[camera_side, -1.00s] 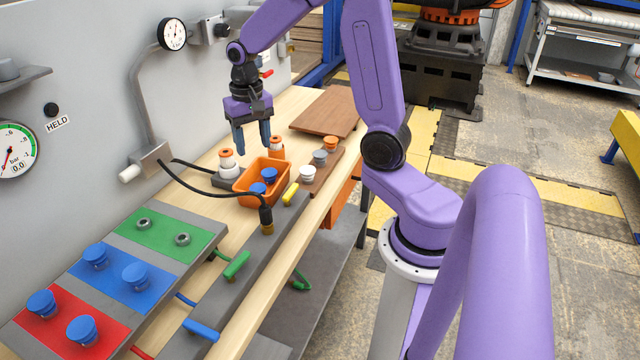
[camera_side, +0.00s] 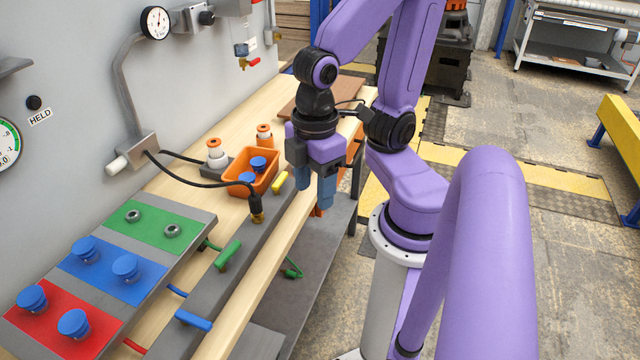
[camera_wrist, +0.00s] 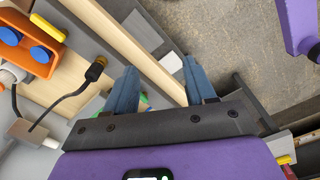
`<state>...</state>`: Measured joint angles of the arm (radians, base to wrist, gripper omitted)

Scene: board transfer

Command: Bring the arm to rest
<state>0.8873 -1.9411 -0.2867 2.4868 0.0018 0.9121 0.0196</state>
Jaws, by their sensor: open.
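My gripper (camera_side: 316,196) hangs with its blue fingers pointing down at the bench's front edge, right of the orange bin. In the wrist view my gripper (camera_wrist: 164,88) has its two fingers apart with nothing between them; the bench edge and the floor show beyond. My arm is bent, with its purple links folded up above its base.
The orange bin (camera_side: 264,181) holds blue caps (camera_side: 258,163). A board with green, blue (camera_side: 105,275) and red fields carries several blue caps and two bare studs. A grey rail (camera_side: 240,245) with coloured handles runs along the bench (camera_side: 232,330).

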